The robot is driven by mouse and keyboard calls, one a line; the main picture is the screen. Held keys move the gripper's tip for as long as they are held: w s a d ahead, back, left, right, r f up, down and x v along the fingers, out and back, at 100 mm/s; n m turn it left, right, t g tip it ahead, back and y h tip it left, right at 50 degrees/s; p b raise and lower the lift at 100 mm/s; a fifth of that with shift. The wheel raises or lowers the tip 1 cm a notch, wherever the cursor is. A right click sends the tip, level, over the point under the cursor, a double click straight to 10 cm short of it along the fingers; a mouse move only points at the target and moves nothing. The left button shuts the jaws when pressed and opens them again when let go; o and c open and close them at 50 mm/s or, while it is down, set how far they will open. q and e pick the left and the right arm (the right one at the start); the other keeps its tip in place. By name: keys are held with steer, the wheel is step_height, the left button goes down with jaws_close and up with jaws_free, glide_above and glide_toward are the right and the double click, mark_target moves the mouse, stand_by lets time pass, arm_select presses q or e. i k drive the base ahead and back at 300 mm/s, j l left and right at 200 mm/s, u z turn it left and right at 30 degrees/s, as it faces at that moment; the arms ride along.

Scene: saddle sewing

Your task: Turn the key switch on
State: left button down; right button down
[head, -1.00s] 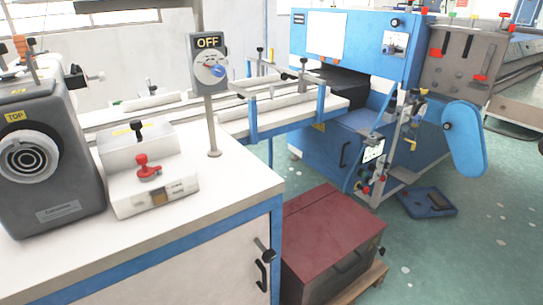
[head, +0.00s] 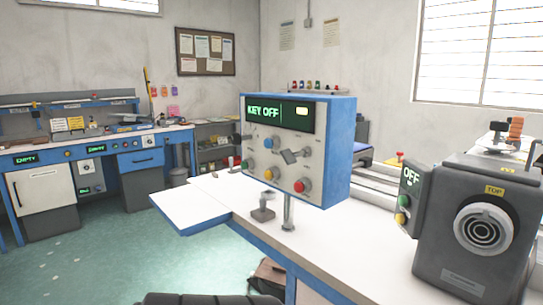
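A blue and grey control panel box (head: 296,150) stands on a post on the white worktop. Its green display (head: 272,113) reads "KEY OFF", with a lit yellow lamp at the display's right. On its face are several coloured buttons and a grey angled piece (head: 290,156), which looks like the key in its switch. The exact angle of the key is too small to tell. Neither of my grippers is in view.
A dark grey machine marked "TOP" (head: 479,225) stands right of the panel, with a small box reading "OFF" (head: 410,190) beside it. A white worktop (head: 350,240) lies under the panel. A blue workbench (head: 110,155) stands at the far left. Green floor between them is open.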

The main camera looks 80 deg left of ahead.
mark_target(290, 157)
steer(key=u, duration=2.35)
